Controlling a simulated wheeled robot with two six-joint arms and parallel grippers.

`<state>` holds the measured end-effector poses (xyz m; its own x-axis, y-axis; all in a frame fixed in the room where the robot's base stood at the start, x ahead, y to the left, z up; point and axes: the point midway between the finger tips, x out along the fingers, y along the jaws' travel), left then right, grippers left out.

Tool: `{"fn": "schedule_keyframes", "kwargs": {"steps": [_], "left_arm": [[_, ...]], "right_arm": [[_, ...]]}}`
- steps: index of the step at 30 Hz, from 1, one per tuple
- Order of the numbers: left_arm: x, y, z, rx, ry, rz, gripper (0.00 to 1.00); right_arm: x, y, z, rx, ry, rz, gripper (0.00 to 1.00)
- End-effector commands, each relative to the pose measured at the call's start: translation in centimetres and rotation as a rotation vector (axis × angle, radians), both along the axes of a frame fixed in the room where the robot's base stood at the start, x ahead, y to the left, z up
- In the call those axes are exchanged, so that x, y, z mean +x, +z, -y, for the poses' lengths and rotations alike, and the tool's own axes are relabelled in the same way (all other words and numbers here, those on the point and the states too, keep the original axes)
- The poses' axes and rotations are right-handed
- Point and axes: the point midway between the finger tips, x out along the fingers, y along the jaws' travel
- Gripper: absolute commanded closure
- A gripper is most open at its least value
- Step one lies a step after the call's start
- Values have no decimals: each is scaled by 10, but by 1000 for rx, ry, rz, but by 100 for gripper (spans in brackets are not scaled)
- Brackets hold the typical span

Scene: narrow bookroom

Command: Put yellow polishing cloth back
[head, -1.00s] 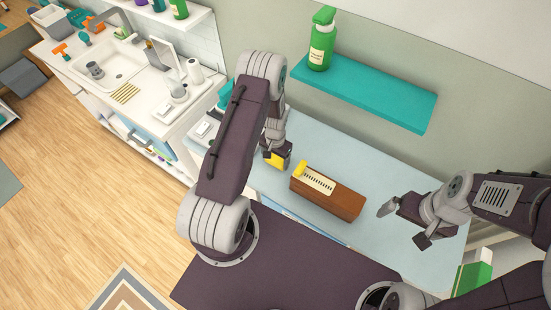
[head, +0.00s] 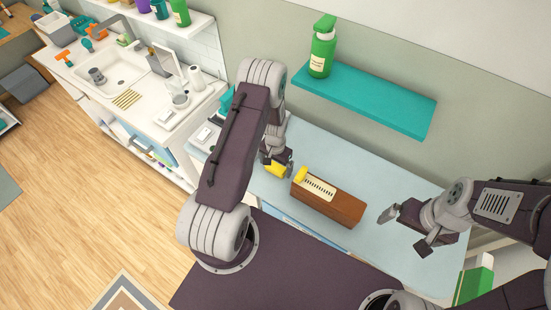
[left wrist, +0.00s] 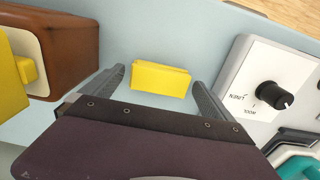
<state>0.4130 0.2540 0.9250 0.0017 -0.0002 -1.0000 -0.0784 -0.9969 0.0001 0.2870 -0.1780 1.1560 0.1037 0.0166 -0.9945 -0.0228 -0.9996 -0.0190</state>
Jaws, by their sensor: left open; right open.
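The yellow polishing cloth (head: 275,169) is a small folded block on the pale blue table top (head: 385,180), left of the brown wooden box. In the left wrist view the cloth (left wrist: 160,79) lies between my left fingers, with a gap on each side. My left gripper (head: 277,161) is open above and around the cloth, pointing down. My left arm hides part of the table behind it. My right gripper (head: 404,231) is open and empty over the right part of the table.
A brown wooden box (head: 335,206) with a slotted cream top and yellow end piece stands close to the cloth. A white device with a black dial (left wrist: 270,92) is on its other side. A teal shelf (head: 375,100) with a green bottle (head: 322,50) hangs behind.

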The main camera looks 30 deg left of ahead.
Motion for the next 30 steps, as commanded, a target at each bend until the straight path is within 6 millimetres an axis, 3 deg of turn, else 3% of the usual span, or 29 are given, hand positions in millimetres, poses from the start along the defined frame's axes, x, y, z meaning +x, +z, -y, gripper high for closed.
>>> {"fn": "schedule_keyframes", "kwargs": {"steps": [12, 15, 23, 26, 30], "left_arm": [[0, 89, 0, 1, 0, 4, 2], [0, 103, 0, 1, 0, 2, 2], [-4, 118, 4, 0, 2, 3, 2], [-25, 148, 25, 0, 19, 31, 2], [-77, 188, 57, -10, 61, 72, 2]], "right_arm": [[0, -25, 0, 0, 0, -1, 0], [0, -26, 0, 0, 0, -1, 0], [0, -26, 0, 0, 0, -1, 0], [0, -26, 0, 0, 0, -1, 0], [0, -26, 0, 0, 0, -1, 0]]}}
